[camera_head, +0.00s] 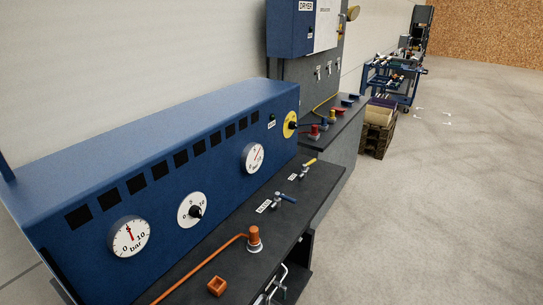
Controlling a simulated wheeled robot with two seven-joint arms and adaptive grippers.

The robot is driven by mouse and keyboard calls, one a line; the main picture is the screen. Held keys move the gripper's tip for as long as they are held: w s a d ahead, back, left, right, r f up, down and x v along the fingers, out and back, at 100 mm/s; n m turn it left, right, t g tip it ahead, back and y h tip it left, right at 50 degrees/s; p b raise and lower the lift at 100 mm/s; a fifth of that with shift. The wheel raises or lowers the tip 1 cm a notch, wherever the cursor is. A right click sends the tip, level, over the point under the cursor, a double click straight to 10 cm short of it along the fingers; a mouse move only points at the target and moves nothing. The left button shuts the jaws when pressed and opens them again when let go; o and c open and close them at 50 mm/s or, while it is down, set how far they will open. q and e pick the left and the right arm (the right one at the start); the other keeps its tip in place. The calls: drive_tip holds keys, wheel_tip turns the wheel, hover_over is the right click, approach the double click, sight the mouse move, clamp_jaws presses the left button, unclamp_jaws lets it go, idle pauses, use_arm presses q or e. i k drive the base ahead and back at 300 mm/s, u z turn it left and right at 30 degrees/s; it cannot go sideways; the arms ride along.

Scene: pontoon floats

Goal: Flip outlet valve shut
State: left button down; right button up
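Two small lever valves stand on the dark bench top (240,258) in front of the blue panel. One has a blue lever (287,198) pointing to the right, with a white label (263,206) beside it. The other, farther back, has a yellow lever (310,161) pointing away and up to the right, with a white label (292,177). The label print is too small to read, so I cannot tell which valve is the outlet. Neither of my grippers is in view.
The blue panel (165,143) carries round gauges (129,237), a black knob (196,211) and a yellow dial (290,125). An orange fitting (254,240) with an orange line and a small orange square piece (217,286) are nearer. The floor (440,215) at right is clear.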

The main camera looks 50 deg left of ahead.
sight(304, 166)
drive_tip(key=u, duration=0.95)
